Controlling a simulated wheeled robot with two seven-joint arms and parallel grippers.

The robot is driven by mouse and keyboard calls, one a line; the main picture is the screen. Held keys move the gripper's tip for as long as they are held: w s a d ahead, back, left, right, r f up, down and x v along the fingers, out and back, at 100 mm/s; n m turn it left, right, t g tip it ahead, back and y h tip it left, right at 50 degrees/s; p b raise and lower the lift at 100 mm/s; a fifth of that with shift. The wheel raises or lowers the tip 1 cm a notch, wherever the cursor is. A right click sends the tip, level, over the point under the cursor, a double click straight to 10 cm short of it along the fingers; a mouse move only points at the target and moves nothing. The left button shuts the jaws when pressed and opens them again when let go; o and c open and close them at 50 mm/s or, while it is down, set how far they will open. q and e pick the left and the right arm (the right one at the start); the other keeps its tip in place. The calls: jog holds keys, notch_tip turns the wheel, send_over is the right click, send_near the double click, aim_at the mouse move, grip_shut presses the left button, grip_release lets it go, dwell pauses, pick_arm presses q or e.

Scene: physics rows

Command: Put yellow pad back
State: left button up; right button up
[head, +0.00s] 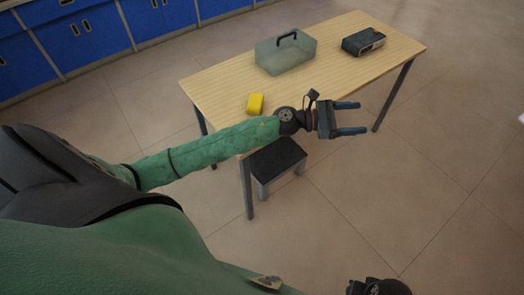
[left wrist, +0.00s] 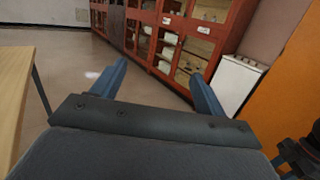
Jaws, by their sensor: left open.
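The yellow pad (head: 255,103) lies on the wooden table (head: 215,88), near its front left edge. My left gripper (head: 350,117) is open and empty, out past the table's front edge, to the right of the pad and apart from it. Its two blue fingers also show spread in the left wrist view (left wrist: 160,85), with nothing between them. My left forearm passes just in front of the pad in the head view. At the bottom edge of the head view a dark part shows, but my right gripper's fingers cannot be made out.
A translucent box with a black handle (head: 285,55) stands at the table's back middle. A dark device (head: 363,41) sits at the back right. A dark-topped stool (head: 275,158) stands by the table's front. Red cabinets (left wrist: 185,50) show in the left wrist view. Floor at right is clear.

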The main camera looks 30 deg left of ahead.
pick_arm(q)
jog(key=s+a+f+n+t+y, duration=0.2)
jog(key=a+f+n+y, duration=0.3)
jog(key=n, duration=0.6)
jog(key=s+a+f+n+t+y, duration=0.1)
jog(key=s+a+f+n+y, duration=0.15)
jog(key=n+y, duration=0.6)
jog(key=s+a+f+n+t+y, duration=0.25)
jog(key=f+n, duration=0.25)
jog(key=n, duration=0.9)
jog(key=s+f+n+g, duration=0.4)
jog(key=s, duration=0.5)
jog(key=s+d+f+n+g, duration=0.1)
jog(key=s+f+n+g, duration=0.3)
jog(key=s, duration=0.6)
jog(key=s+f+n+g, duration=0.5)
jog(key=s+g, duration=0.1)
jog(key=s, duration=0.3)
jog(key=shift+s+d, duration=0.25)
